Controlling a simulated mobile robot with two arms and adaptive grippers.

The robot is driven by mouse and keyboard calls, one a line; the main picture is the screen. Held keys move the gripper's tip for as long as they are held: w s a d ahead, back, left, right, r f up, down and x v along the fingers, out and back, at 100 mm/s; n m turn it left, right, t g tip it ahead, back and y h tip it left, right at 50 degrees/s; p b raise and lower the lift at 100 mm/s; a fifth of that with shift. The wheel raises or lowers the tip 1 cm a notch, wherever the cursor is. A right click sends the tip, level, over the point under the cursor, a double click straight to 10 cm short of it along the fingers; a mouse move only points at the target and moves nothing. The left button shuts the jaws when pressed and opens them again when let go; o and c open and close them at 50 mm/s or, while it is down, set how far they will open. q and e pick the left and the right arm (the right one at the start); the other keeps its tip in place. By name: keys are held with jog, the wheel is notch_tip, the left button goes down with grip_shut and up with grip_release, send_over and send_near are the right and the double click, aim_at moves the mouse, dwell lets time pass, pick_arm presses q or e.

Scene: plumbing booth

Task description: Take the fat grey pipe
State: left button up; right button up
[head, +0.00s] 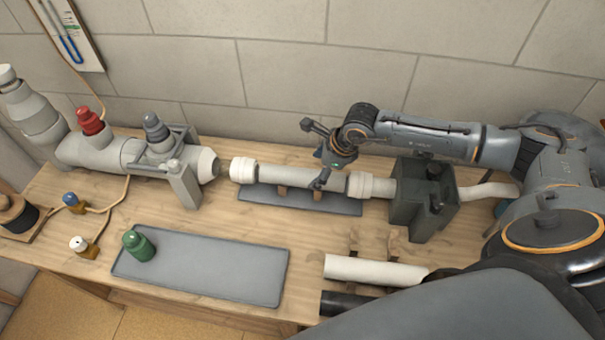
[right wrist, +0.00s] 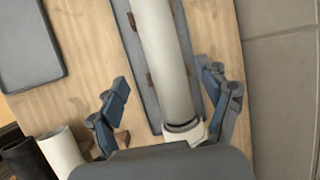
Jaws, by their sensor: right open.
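The fat grey pipe (head: 300,180) lies lengthwise on small wooden rests over a dark grey plate (head: 262,196), with a white collar (head: 243,170) at its left and another (head: 371,187) at its right. My right gripper (head: 314,153) is open over the pipe, its fingers spread to either side. In the right wrist view the pipe (right wrist: 163,45) runs between the two open fingers (right wrist: 165,85), with a visible gap on each side. My left gripper is not in view.
A dark block fixture (head: 408,205) stands right of the pipe. A light grey assembly (head: 105,154) with red and dark caps is at left. In front are a grey tray (head: 215,265) with a green-capped fitting (head: 138,246), a white pipe (head: 370,268) and a black pipe (head: 343,303). A wall stands behind.

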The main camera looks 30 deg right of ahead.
aim_at(308, 174)
jog(key=shift+w+a+f, duration=0.1)
jog(key=shift+w+f, duration=0.2)
jog(key=shift+f, duration=0.25)
jog(key=shift+w+f, duration=0.1)
jog(key=shift+f, duration=0.15)
jog(key=shift+w+a+f+p, duration=0.3)
jog(key=shift+f+p, duration=0.2)
jog(key=shift+p, duration=0.1)
jog(key=p+x, duration=0.1)
jog(key=x, duration=0.2)
jog(key=shift+w+f, duration=0.35)
jog(key=shift+f, duration=0.15)
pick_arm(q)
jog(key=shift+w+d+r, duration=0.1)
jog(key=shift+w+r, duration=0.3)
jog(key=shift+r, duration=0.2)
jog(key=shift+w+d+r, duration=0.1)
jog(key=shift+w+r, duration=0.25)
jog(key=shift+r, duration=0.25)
pick_arm(e)
jog(key=shift+c, duration=0.5)
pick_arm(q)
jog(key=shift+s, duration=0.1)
pick_arm(e)
jog(key=c, duration=1.2)
jog(key=shift+r, duration=0.1)
